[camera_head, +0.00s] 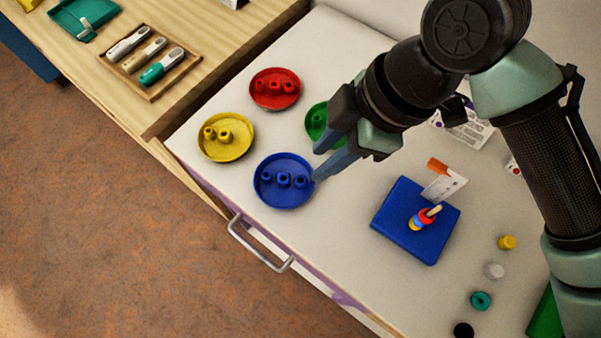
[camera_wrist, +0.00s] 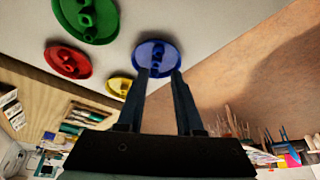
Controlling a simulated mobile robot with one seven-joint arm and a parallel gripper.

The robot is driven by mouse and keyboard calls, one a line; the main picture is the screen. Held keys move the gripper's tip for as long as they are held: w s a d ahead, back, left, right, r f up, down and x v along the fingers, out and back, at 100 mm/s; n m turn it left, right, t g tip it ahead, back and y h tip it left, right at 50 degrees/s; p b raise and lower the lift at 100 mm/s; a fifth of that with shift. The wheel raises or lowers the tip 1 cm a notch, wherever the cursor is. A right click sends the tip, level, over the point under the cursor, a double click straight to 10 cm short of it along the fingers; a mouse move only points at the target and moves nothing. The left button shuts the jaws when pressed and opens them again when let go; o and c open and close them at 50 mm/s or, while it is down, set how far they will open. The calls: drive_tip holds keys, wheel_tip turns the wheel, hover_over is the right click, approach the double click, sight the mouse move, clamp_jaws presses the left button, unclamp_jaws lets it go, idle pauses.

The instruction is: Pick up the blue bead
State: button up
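Three blue beads (camera_head: 284,180) sit in a row in a round blue dish (camera_head: 282,202) on the white tabletop. The dish also shows in the wrist view (camera_wrist: 172,50), just beyond my fingertips, with beads (camera_wrist: 156,58) in it. My gripper (camera_head: 319,163) is open and empty. Its fingers are apart near the dish's right edge in the head view, and seem to be above the table. Whether a finger touches the dish I cannot tell. In the wrist view the fingertips (camera_wrist: 160,73) partly cover the dish's near edge.
Red (camera_head: 275,104), yellow (camera_head: 243,150) and green (camera_head: 311,115) dishes stand close by; the arm partly hides the green one. A blue board (camera_head: 390,233) with a peg holding stacked beads is to the right.

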sight(306, 180)
drive_tip(key=x, duration=0.8)
drive_tip(key=shift+w+d+f+b, duration=0.15)
drive_tip(key=shift+d+f+b, duration=0.05)
drive_tip(key=shift+d+b, duration=0.1)
clamp_jaws()
